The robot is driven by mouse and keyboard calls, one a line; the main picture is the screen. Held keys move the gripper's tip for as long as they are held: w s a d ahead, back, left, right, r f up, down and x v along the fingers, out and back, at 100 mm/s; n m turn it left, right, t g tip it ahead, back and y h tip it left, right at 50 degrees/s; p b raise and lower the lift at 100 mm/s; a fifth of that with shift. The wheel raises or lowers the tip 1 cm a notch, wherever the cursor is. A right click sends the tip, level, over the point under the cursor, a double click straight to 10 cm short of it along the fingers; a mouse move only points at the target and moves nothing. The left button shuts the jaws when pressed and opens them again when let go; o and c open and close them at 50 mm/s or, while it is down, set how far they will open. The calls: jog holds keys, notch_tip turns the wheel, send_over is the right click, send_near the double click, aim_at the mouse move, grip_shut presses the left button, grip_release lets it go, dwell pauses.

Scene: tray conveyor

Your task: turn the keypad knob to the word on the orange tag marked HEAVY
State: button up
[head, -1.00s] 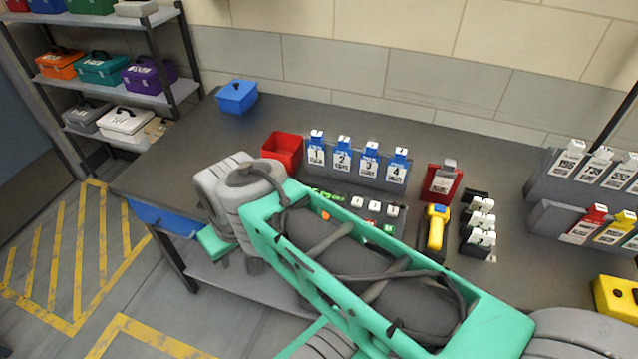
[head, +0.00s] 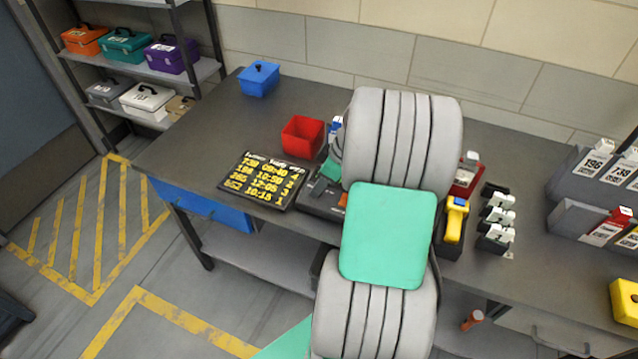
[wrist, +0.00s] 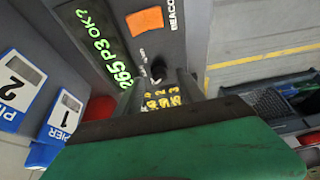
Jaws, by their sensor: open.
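The keypad panel (wrist: 115,30) shows in the wrist view with green text "265 P3 OK?", an orange button (wrist: 145,20) and a word starting "BEACO". A small dark knob (wrist: 157,70) stands below the orange button; its pointer direction is not clear. My gripper (wrist: 160,90) is open, close by the knob. I cannot tell whether it touches it. In the head view my arm hides the gripper and most of the keypad (head: 323,198). I cannot make out an orange tag marked HEAVY in either view.
A board with yellow figures (head: 262,182) lies left of the keypad. A red bin (head: 303,138) and blue box (head: 259,79) stand behind. A yellow scanner (head: 455,220) is close on the right.

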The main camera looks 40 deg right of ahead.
jog(key=shift+x, duration=0.8)
jog(key=shift+c, duration=0.4)
grip_shut()
